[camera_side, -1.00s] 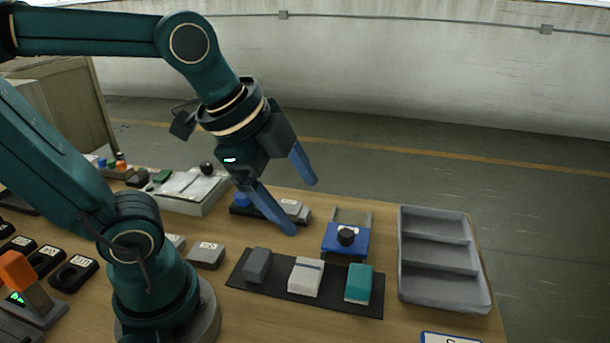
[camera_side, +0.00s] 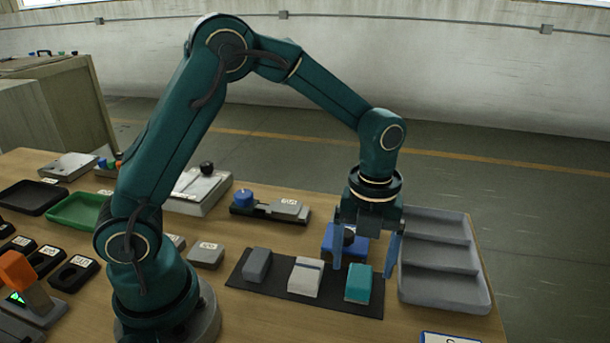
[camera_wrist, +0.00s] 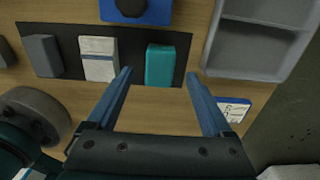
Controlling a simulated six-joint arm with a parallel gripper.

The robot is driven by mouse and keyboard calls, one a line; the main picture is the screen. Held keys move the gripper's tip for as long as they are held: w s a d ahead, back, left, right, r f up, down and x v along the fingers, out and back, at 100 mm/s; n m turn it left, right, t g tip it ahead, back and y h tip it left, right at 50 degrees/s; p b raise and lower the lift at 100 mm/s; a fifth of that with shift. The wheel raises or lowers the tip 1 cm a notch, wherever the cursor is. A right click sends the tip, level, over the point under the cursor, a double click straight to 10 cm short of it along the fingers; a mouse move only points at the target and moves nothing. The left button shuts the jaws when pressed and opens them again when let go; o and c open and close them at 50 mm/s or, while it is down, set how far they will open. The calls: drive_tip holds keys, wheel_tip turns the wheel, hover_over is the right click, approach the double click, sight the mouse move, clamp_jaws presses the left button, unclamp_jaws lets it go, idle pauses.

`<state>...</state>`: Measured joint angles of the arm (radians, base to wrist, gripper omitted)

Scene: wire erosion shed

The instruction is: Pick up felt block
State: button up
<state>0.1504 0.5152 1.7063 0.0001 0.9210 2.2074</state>
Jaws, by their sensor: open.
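Three blocks stand in a row on a dark mat (camera_side: 243,283): a dark grey one (camera_side: 257,264), a white one with a grey band (camera_side: 305,278) and a teal one (camera_side: 358,284). None carries a readable name, so I cannot tell for sure which is the felt block. My gripper (camera_side: 364,270) points down near the teal block, its blue fingers apart and empty. In the wrist view the teal block (camera_wrist: 160,65) shows between and just beyond the fingertips (camera_wrist: 160,73). The white block (camera_wrist: 99,58) and grey block (camera_wrist: 43,56) lie to its left.
A grey tray with compartments (camera_side: 481,287) stands right of the mat, close to my gripper. A blue fixture with a black knob (camera_side: 345,250) is behind the teal block, partly hidden by my gripper. Bare table lies in front of the mat.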

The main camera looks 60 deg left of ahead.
sight(361, 275)
drive_tip(key=shift+f, duration=2.15)
drive_tip(key=shift+c, duration=0.3)
clamp_jaws()
drive_tip(key=shift+r, duration=0.1)
drive_tip(key=shift+r, duration=0.5)
wheel_tip(361, 275, up, 3)
drive_tip(key=shift+w+f, duration=0.1)
drive_tip(key=shift+f, duration=0.05)
drive_tip(key=s+a+r, duration=0.3)
drive_tip(key=a+r, duration=0.4)
drive_tip(key=a, duration=0.4)
drive_tip(key=shift+a, duration=0.15)
